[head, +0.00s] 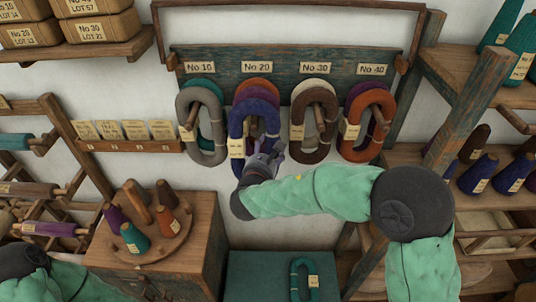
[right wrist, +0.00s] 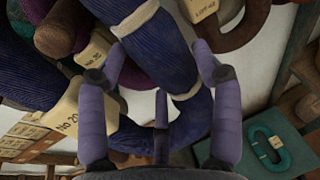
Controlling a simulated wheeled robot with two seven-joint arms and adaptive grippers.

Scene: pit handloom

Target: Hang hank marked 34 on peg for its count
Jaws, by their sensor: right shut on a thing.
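A blue hank (head: 256,118) with a paper tag hangs in front of other hanks under the "No 20" label (head: 257,67). My right gripper (head: 270,152) is at its lower right part. In the right wrist view my fingers (right wrist: 168,62) are shut on the blue hank (right wrist: 160,45), one on each side of a strand. A tag near the left finger seems to read "No 20". A teal hank (head: 294,277) with a tag lies on the green surface below; its number is too small to read. I cannot make out a 34. My left gripper is out of view.
The peg board (head: 289,87) also has labels No 10, No 30 and No 40, with hanks under each. A wooden cabinet (head: 160,245) with cones stands at lower left. The green tabletop (head: 255,275) is mostly clear. A wooden post (head: 468,110) rises at right.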

